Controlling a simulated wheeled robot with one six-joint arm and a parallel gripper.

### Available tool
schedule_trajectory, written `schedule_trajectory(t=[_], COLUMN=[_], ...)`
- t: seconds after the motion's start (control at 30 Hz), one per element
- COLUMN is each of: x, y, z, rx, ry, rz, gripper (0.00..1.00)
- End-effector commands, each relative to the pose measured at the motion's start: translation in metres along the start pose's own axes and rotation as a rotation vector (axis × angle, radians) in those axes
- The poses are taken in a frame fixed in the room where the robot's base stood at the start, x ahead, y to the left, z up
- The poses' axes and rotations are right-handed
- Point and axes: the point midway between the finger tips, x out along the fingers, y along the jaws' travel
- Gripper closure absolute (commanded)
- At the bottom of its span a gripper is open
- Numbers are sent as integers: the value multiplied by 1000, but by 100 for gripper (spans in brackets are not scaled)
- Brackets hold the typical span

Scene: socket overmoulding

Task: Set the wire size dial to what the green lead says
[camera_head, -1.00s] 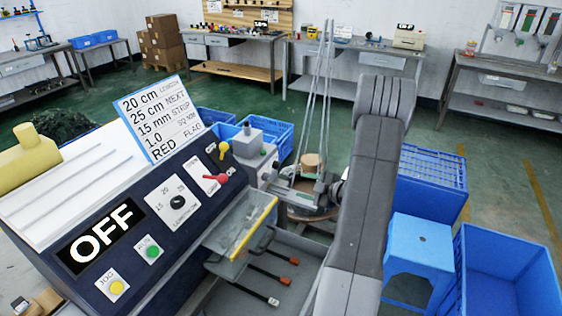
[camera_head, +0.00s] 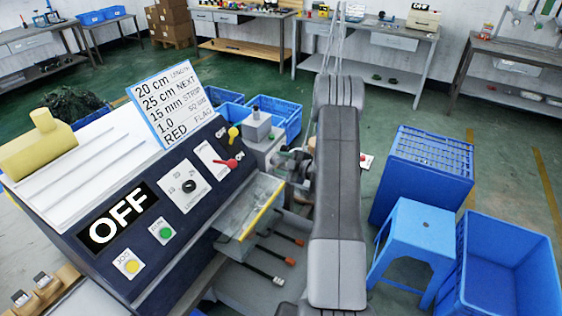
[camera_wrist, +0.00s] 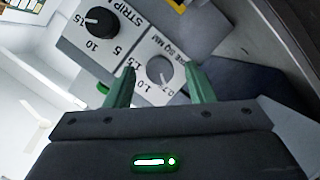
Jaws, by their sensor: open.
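The wire size dial (camera_wrist: 160,70) is a grey round knob on a light plate marked SQ MM, with 0.75, 1.0 and 1.5 legible around it. I cannot read its pointer clearly. My gripper (camera_wrist: 160,82) has two green fingers, open, one on each side of the dial in the picture; contact cannot be told. In the head view my arm hides the gripper and that dial. Several dark leads (camera_head: 265,272) with orange or white ends lie in the tray below the machine; no green lead can be made out.
The machine's display (camera_head: 118,217) reads OFF. A card (camera_head: 172,105) lists 20 cm, 25 cm, 15 mm, 1.0 and RED. A black strip dial (camera_wrist: 97,20) is close to the gripper. A blue stool (camera_head: 410,235) and blue crates (camera_head: 508,265) stand at right.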

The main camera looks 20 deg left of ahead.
Motion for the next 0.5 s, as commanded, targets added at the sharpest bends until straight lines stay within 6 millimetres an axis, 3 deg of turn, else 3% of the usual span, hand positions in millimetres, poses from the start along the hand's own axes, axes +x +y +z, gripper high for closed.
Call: schedule_trajectory(t=[0.33,0.5], x=[4,4], y=[0,0], z=[0,0], rx=[0,0], ry=[0,0], rz=[1,1], gripper=[52,86])
